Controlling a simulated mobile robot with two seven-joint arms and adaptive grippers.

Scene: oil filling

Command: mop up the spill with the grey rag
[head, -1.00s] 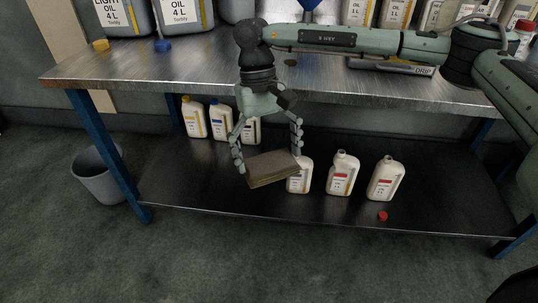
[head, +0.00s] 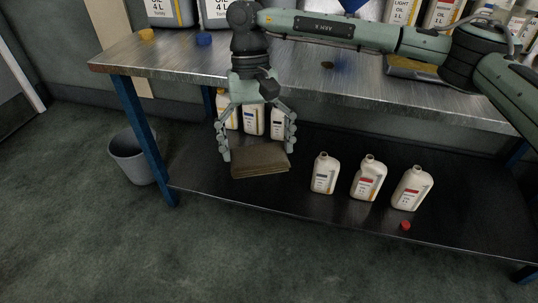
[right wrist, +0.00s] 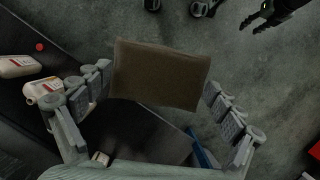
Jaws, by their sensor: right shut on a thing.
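The rag (head: 260,162) is a folded, brownish-grey block of cloth. My right gripper (head: 257,150) is shut on it, with one finger at each side, in front of the bench and above the lower shelf. In the right wrist view the rag (right wrist: 160,76) spans between the two fingers of the right gripper (right wrist: 158,95). A small dark brown spot (head: 327,65), which looks like the spill, lies on the metal bench top (head: 310,85), right of and beyond the gripper. My left gripper does not show in the head view.
Several white bottles stand on the dark lower shelf (head: 300,205), including an uncapped one (head: 325,172). A red cap (head: 405,225) lies there too. A grey bin (head: 132,158) stands left of the bench. Large oil cans (head: 170,12) and a drip tray (head: 410,68) are on top.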

